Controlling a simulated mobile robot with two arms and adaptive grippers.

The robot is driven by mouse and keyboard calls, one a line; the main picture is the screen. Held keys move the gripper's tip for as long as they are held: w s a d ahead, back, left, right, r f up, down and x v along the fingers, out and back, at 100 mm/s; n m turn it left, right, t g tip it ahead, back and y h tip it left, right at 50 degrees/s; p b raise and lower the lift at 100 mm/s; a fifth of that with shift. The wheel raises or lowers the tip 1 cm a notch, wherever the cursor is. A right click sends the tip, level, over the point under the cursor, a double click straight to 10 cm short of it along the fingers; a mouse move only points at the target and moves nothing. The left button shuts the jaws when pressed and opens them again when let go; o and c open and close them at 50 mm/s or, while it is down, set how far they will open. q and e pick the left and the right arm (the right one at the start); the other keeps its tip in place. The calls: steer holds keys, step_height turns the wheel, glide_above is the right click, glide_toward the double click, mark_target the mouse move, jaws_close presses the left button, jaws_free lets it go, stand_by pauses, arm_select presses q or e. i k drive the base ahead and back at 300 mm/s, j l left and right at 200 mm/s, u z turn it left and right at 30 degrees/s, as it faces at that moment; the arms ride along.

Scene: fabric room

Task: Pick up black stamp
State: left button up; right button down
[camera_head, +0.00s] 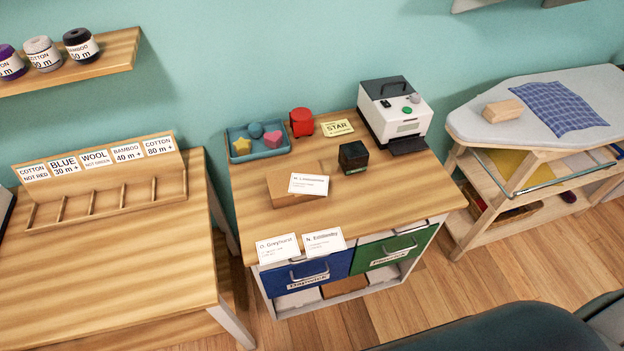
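The black stamp (353,157) is a small dark block standing on the wooden top of the middle table (400,193). It sits right of the centre of the table top, in front of a yellow card and left of the white machine. Nothing touches it from above. Neither of my grippers shows in the head view.
Around the stamp are a red stamp-like object (301,122), a "STAR" card (337,128), a blue tray (233,156) of coloured shapes, a brown box (283,186) with a label, and a white machine (396,110). The table top's front right is clear.

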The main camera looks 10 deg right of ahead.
mark_target(353, 157)
steer(key=l, duration=0.85)
steer(key=k+l+u, duration=0.1)
steer(key=l, duration=0.7)
